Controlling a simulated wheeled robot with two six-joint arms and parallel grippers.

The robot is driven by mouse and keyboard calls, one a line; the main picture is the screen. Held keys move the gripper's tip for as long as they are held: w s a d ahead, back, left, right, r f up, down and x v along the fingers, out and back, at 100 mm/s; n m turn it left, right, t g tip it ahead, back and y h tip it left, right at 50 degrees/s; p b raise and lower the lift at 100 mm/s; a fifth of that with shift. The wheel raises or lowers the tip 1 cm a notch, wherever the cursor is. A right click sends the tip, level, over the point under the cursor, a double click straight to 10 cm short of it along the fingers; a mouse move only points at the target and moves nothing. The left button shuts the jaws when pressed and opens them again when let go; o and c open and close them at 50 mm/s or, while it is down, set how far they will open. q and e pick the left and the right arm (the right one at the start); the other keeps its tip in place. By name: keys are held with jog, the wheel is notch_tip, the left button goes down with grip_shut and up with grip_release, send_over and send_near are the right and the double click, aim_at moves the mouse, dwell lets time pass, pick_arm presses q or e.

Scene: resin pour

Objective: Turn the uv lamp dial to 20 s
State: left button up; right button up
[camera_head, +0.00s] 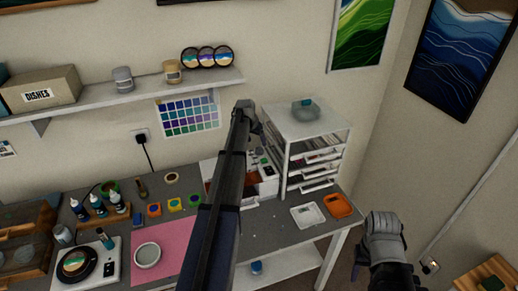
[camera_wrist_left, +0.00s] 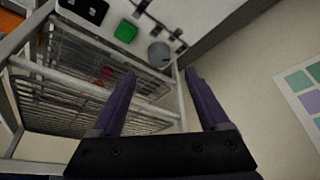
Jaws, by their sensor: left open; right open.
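The UV lamp (camera_head: 268,186) is a white box on the bench, partly hidden behind my left arm in the head view. In the left wrist view, its panel holds a grey round dial (camera_wrist_left: 160,54), a green button (camera_wrist_left: 126,31) and a black display (camera_wrist_left: 84,9). My left gripper (camera_wrist_left: 160,73) is open and empty. The dial appears between its fingertips in the picture, beyond them; contact is not visible. The dial setting is not readable. My right gripper (camera_head: 384,226) is over the floor, right of the bench; its fingers are hard to make out.
A white rack with drawers (camera_head: 312,130) stands right of the lamp. A white tray (camera_head: 306,215) and an orange tray (camera_head: 338,205) lie in front of it. A pink mat (camera_head: 178,238), paint pots and bottles occupy the bench to the left. A shelf (camera_head: 140,92) runs along the wall.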

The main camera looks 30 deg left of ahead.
aim_at(259, 149)
pick_arm(q)
jog(key=b+x, duration=0.6)
jog(key=x, duration=0.1)
jog(key=shift+f, duration=0.1)
jog(key=shift+c, duration=0.3)
grip_shut()
